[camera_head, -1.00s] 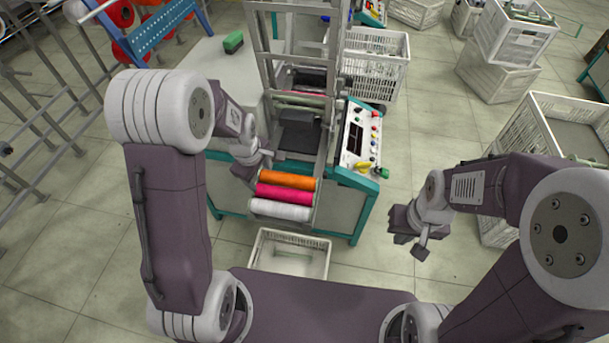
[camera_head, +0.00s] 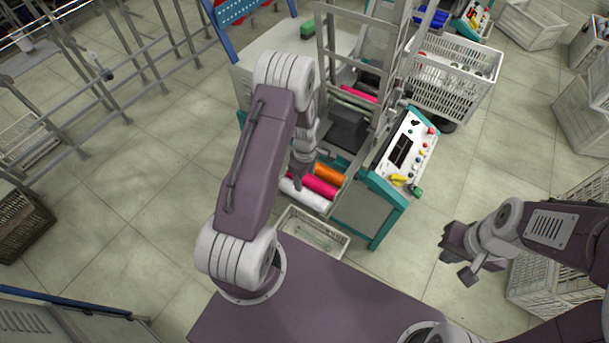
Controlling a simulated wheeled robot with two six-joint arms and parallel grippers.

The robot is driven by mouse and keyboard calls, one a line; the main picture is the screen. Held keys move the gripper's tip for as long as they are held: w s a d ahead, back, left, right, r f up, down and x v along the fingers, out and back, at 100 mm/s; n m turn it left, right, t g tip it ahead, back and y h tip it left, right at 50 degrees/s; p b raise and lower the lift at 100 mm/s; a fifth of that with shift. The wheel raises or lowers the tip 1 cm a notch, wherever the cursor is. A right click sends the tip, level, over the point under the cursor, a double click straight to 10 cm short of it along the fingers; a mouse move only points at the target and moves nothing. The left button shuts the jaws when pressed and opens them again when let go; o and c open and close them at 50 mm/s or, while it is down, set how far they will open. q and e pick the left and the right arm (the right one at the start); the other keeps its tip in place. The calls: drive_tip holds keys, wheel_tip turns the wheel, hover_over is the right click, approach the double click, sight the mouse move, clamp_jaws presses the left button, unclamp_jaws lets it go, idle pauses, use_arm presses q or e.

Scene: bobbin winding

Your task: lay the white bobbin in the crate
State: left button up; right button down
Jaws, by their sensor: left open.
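The white bobbin (camera_head: 305,197) lies lowest in a row on the winding machine, in front of a pink bobbin (camera_head: 319,184) and an orange bobbin (camera_head: 329,172). The white crate (camera_head: 338,239) stands on the floor just below the row, partly hidden by my base. My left gripper (camera_head: 297,182) is open at the left end of the bobbins, by the pink and white ones; I cannot tell whether it touches them. My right gripper (camera_head: 457,262) hangs over the floor at the right, away from the bobbins; its jaws are too small to read.
A control panel (camera_head: 408,148) with buttons stands right of the bobbins. A larger white crate (camera_head: 452,78) stands behind it, and more crates stand at the right. Grey metal racks (camera_head: 120,70) stand at the left. The floor between racks and machine is clear.

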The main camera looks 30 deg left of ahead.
use_arm(q)
drive_tip(key=b, duration=0.3)
hover_over(304, 192)
wheel_tip(304, 192, down, 5)
drive_tip(key=shift+a+r, duration=0.1)
drive_tip(key=shift+f+b, duration=0.4)
drive_tip(key=shift+b, duration=0.1)
